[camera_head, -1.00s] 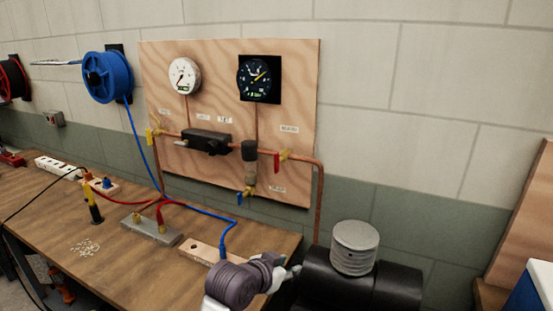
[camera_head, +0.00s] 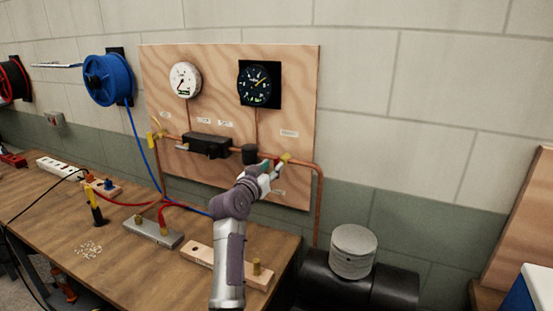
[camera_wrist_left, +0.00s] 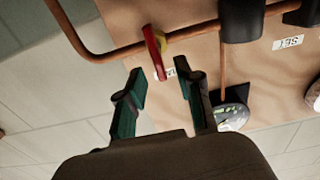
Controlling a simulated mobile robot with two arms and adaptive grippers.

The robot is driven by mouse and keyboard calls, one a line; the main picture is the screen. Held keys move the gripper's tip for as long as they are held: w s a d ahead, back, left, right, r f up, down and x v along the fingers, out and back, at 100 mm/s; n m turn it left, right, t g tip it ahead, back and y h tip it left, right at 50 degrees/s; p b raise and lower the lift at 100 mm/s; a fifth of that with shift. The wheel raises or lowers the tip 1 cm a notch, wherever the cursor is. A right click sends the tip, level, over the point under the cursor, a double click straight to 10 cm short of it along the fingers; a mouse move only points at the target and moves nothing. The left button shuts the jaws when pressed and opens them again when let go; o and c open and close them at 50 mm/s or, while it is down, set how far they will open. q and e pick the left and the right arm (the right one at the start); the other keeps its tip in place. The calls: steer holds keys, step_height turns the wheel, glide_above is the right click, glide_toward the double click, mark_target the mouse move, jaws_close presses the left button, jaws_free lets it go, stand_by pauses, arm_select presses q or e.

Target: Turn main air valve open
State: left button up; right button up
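The main air valve has a red lever handle (camera_wrist_left: 154,52) on a yellow body (camera_wrist_left: 163,46), set in a copper pipe. In the head view its yellow body (camera_head: 286,158) shows at the right side of the plywood panel, and my gripper mostly hides the handle. My left gripper (camera_head: 271,172) is at the panel just in front of the valve. In the left wrist view my left gripper (camera_wrist_left: 158,82) is open, with nothing between its fingers. The red handle is just beyond the fingertips; I cannot tell whether they touch. My right gripper is not in view.
The plywood panel (camera_head: 220,75) carries a white gauge (camera_head: 185,79), a dark gauge (camera_head: 259,84) and a black regulator block (camera_head: 206,145). The workbench (camera_head: 130,267) holds hoses and blocks. A black tank (camera_head: 372,285) stands at lower right.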

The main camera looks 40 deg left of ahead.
mark_target(275, 164)
arm_select(q)
steer(key=shift+p+x, duration=0.35)
steer(key=shift+x, duration=1.55)
jaws_close()
